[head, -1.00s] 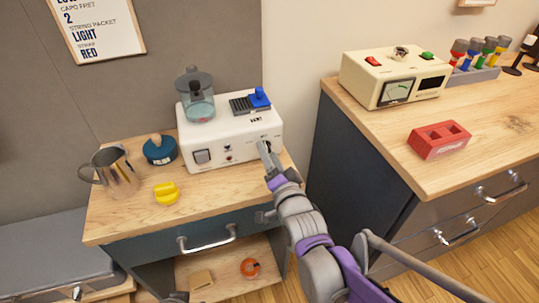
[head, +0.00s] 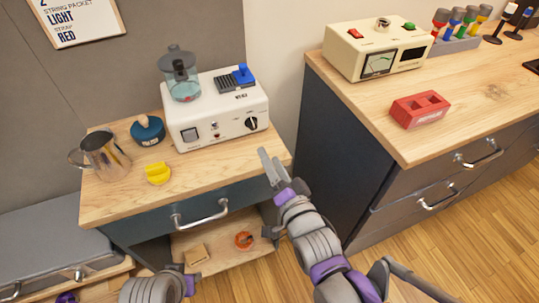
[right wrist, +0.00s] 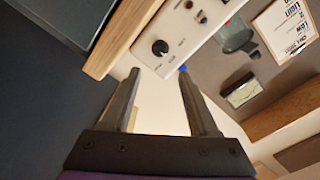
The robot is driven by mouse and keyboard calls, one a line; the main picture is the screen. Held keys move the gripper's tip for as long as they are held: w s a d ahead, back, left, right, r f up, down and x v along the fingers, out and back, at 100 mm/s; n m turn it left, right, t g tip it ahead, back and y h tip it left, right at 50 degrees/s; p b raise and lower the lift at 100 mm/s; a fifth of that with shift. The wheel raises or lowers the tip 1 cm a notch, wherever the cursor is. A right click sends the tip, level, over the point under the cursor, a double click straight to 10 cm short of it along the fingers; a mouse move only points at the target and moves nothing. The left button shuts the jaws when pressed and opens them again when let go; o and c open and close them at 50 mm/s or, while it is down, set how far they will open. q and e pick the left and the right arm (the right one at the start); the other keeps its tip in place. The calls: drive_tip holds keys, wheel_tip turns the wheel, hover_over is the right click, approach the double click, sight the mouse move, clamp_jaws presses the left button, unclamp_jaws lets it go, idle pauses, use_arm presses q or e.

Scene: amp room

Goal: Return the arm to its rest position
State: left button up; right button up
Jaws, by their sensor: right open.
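My right gripper (head: 271,165) is open and empty in the head view, just in front of and below the white machine (head: 232,112) with its black knob (head: 252,123). In the right wrist view its two fingers (right wrist: 159,78) stand apart with nothing between them, and the machine's black knob (right wrist: 160,47) shows beyond the left fingertip. The right arm reaches up from the bottom of the head view. Part of my left arm (head: 150,288) shows at the bottom edge; the state of its gripper is unclear.
The wooden cabinet top (head: 115,210) holds a metal pitcher (head: 104,158), a blue-lidded jar (head: 147,130) and a yellow piece (head: 158,173). A drawer handle (head: 200,215) juts out below. The right counter (head: 465,110) bears a cream meter box (head: 375,52) and a red block (head: 419,108).

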idle(0.3)
drive_tip(key=s+d+f+n+g+h, duration=0.35)
drive_tip(key=s+d+f+g, duration=0.3)
drive_tip(key=s+f, duration=0.3)
drive_tip(key=s+d+f+n+g+h, duration=0.2)
drive_tip(key=s+d+f+n+g, duration=0.3)
drive_tip(key=s+d+f, duration=0.4)
use_arm(q)
wheel_tip(320, 180, up, 22)
drive_tip(key=w+t+p, duration=0.1)
drive_tip(key=p, duration=1.8)
drive_tip(key=shift+w+r+p, duration=0.2)
drive_tip(key=shift+w+p, duration=0.15)
use_arm(e)
wheel_tip(320, 180, up, 24)
drive_tip(key=a+m, duration=0.1)
drive_tip(key=shift+w+a+f, duration=0.15)
drive_tip(key=shift+w, duration=0.05)
use_arm(q)
drive_tip(key=shift+s, duration=0.15)
use_arm(e)
drive_tip(key=shift+s, duration=0.1)
